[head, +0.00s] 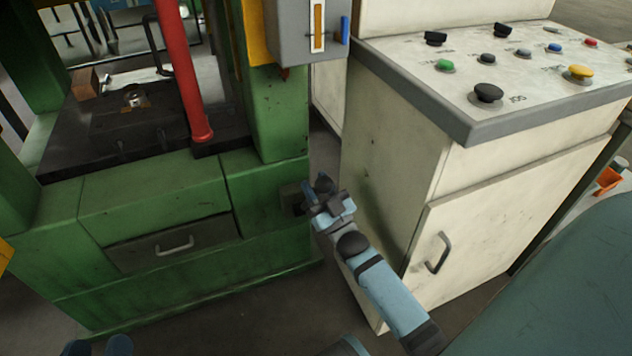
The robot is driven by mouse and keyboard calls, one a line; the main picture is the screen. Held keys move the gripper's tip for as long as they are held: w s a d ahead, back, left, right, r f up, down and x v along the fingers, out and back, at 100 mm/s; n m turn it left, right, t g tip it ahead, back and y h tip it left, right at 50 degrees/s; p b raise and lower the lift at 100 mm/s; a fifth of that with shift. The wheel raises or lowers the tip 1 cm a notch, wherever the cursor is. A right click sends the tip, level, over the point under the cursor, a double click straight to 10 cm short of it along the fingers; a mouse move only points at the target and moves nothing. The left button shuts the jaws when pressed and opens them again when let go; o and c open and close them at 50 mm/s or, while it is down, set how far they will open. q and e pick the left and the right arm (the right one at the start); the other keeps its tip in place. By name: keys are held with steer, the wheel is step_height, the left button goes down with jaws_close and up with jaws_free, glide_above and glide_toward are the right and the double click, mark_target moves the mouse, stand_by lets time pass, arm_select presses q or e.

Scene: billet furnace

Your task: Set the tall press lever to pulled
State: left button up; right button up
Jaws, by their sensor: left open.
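A tall red rod (177,70) rises from a dark foot at the front of the green press (150,205) and leans slightly. Its top is out of view. I cannot tell whether it is the tall press lever. A small dark bracket (291,194) sits low on the press's right side. My right gripper (327,190) is beside this bracket, with a dark knob-like part at its fingers. I cannot tell whether it grips that part.
A pale control cabinet (395,180) with several coloured buttons stands close on the right, with a door handle (438,253). A grey box (300,30) with a yellow slot hangs on the press post. A drawer (172,243) is below. Floor between press and cabinet is narrow.

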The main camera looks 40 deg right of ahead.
steer(key=shift+o, duration=0.2)
steer(key=shift+r, duration=0.15)
steer(key=v, duration=0.7)
steer(key=shift+s, duration=0.2)
